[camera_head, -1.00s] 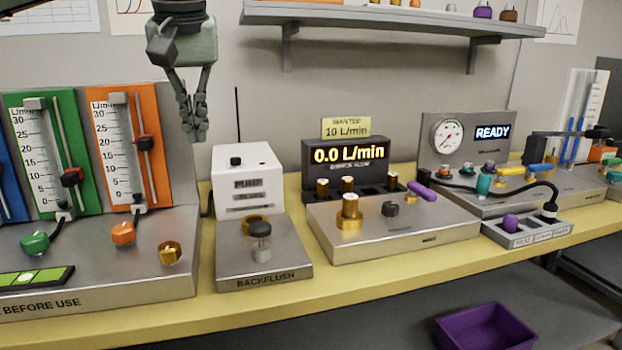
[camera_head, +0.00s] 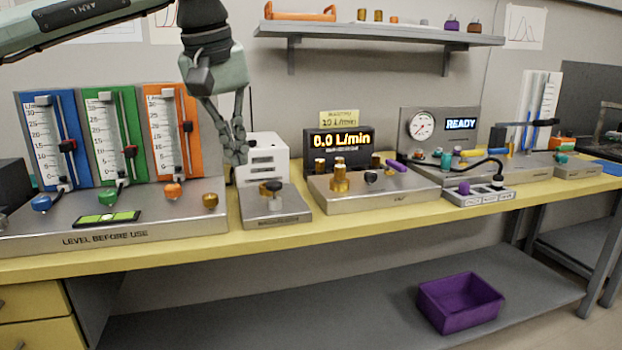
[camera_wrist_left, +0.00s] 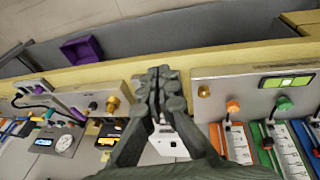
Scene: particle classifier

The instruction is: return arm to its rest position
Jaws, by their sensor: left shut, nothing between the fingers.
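My left gripper (camera_head: 236,150) hangs from my left arm, which comes in from the upper left of the head view. Its fingers point down, shut and empty, in front of the white pump box (camera_head: 266,148). In the left wrist view the shut fingertips (camera_wrist_left: 158,82) show in the middle, over the pump and backflush area. The backflush block (camera_head: 275,210) stands just below the gripper in the head view; from these views I cannot tell the exact gap. My right gripper is not in view.
The flowmeter panel (camera_head: 125,225) with blue, green and orange columns stands left. The flow display (camera_head: 340,143) reads 0.0 L/min. The gauge unit (camera_head: 440,125) reads READY. A wall shelf (camera_head: 380,35) hangs above. A purple bin (camera_head: 460,303) sits on the lower shelf.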

